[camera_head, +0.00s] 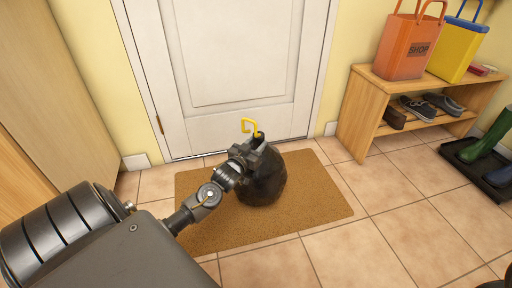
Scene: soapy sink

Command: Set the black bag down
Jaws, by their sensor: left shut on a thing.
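The black bag (265,181) is a dark, rounded sack with a yellow tie or handle (249,126) at its top. It is over the brown doormat (318,200) in front of the white door. My left gripper (253,146) is shut on the bag's top. The bag hangs or stands upright below the gripper; I cannot tell whether its bottom touches the mat. The gripper hides part of the bag's upper left side. My right gripper is not in view.
A wooden shoe bench (363,100) stands at the right, holding an orange bag (405,52), a yellow bag (455,50) and shoes. Green boots (483,143) stand on a black tray (492,187). The white door (240,60) is shut. Tiled floor right of the mat is clear.

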